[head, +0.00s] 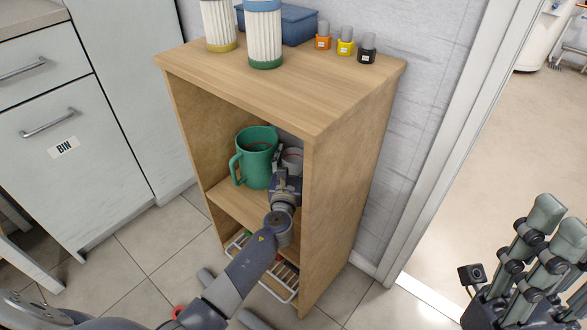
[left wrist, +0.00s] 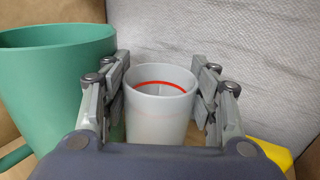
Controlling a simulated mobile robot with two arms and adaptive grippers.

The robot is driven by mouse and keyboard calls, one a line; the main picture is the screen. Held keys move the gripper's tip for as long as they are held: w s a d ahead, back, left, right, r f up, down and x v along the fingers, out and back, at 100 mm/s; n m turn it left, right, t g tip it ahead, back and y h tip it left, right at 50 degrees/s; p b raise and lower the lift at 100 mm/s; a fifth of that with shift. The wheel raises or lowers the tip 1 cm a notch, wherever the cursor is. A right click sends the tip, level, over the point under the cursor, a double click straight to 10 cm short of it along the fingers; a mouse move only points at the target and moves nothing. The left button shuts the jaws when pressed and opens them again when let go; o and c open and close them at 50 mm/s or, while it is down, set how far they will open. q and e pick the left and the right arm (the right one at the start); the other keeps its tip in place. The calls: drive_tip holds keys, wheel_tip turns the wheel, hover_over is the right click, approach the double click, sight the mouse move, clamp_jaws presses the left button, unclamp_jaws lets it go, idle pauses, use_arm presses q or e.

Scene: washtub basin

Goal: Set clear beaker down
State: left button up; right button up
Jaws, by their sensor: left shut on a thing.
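The clear beaker (head: 292,160) looks pale grey-white with a red line inside its rim. It is in the upper compartment of the wooden shelf unit (head: 310,142), just right of a green mug. In the left wrist view the beaker (left wrist: 158,118) sits upright between the fingers of my left gripper (left wrist: 162,95), which are shut on it from both sides. In the head view my left gripper (head: 287,176) reaches into the compartment from the front. The beaker's base is hidden, so I cannot tell whether it touches the board. My right gripper (head: 550,235) is at the lower right, away from the shelf.
The green mug (head: 257,158) stands close left of the beaker. The right side wall is close to my left gripper. A white wire rack (head: 290,290) is below. Filter cylinders (head: 264,35), a blue box (head: 298,24) and small bottles (head: 345,42) stand on top.

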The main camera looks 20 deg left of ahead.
sight(295, 158)
use_arm(q)
wheel_tip(295, 158, down, 3)
drive_tip(key=shift+f+b, duration=0.15)
drive_tip(key=shift+b, duration=0.8)
drive_tip(key=o, duration=0.8)
